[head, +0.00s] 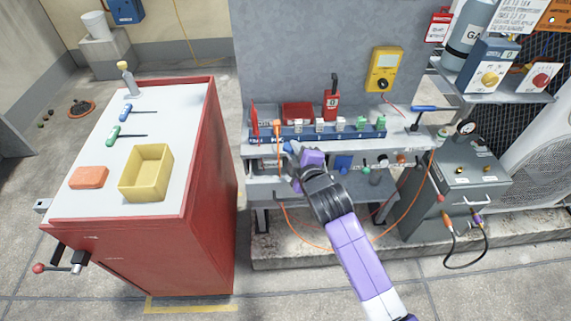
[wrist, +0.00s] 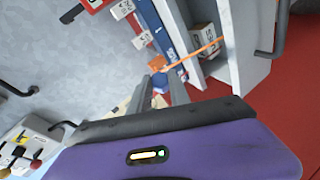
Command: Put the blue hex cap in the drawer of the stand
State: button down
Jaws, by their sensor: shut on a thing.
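My gripper (head: 291,150) is in front of the grey stand (head: 246,150), at the left part of its shelf. In the wrist view its two grey fingers (wrist: 164,91) are shut on the blue hex cap (wrist: 160,83), which shows as a small blue piece between the tips. In the head view the cap (head: 288,147) is only a small blue spot at the fingertips. The stand's drawer (head: 266,188) is below the shelf, left of my wrist. In the wrist view a pale drawer front (wrist: 243,45) with a dark handle stands right of the fingers.
An orange cable (head: 279,160) hangs down beside my gripper and crosses near the fingertips in the wrist view. A blue rail of connectors (head: 345,132) stands just behind. The red cabinet (head: 212,200) with a yellow bin (head: 147,190) is close at left.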

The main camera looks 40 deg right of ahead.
jog(key=w+d+r+m+h+p, duration=0.1)
jog(key=d+r, duration=0.3)
jog(key=r, duration=0.3)
jog(key=d+r+m+h+p, duration=0.1)
jog(key=d+r+p, duration=0.1)
jog(key=d+r, duration=0.3)
notch_tip(320, 180, down, 19)
jog(key=b, duration=0.1)
jog(key=shift+w+a+r+g, duration=0.15)
jog(key=shift+r+g, duration=0.05)
jog(key=shift+g, duration=0.2)
jog(key=shift+f+b, duration=0.5)
jog(key=shift+b, duration=0.05)
jog(key=c, duration=1.2)
grip_release()
jog(key=shift+r, duration=0.1)
